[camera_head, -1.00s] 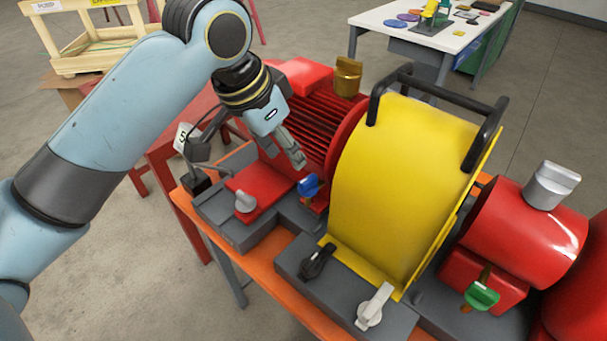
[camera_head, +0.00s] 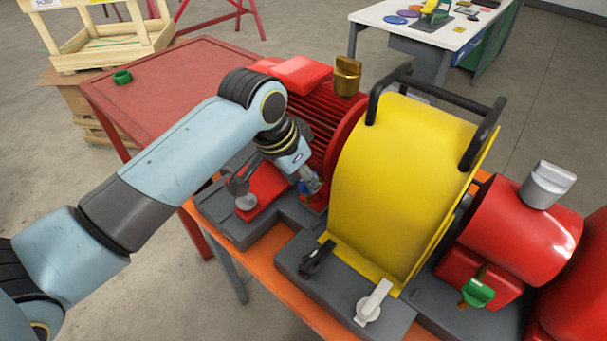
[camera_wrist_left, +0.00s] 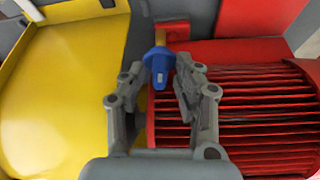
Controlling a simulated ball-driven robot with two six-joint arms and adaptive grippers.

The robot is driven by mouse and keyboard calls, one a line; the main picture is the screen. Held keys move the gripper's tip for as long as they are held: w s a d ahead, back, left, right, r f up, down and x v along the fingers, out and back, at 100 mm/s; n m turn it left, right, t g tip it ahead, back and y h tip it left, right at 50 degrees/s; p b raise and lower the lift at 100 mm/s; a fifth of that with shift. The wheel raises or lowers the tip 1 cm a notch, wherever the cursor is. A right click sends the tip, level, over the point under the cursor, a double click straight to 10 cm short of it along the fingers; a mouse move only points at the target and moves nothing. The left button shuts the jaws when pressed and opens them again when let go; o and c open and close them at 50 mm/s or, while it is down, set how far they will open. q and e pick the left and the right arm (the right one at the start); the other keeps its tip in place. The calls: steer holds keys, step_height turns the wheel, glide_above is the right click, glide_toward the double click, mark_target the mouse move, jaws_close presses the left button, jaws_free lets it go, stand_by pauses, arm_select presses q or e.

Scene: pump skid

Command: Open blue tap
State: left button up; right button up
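The blue tap (camera_wrist_left: 159,62) sits on a brass stem beside the red finned motor in the left wrist view. In the head view the blue tap (camera_head: 304,188) shows only in part behind my left gripper (camera_head: 312,186). My left gripper (camera_wrist_left: 163,72) is open, with one finger on each side of the blue tap in the left wrist view. I cannot tell whether either finger touches it. My right gripper is not in view.
The yellow guard (camera_head: 405,180) with black handles stands right of the tap. A red table (camera_head: 175,85) stands behind my left arm.

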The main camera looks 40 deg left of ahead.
arm_select(q)
jaws_close()
steer(key=shift+d+n+y, duration=0.1)
steer(key=shift+n+y, duration=0.3)
steer(key=shift+n, duration=0.6)
steer(key=shift+o, duration=1.2)
jaws_free()
steer(key=v, duration=1.2)
steer(key=shift+s, duration=0.2)
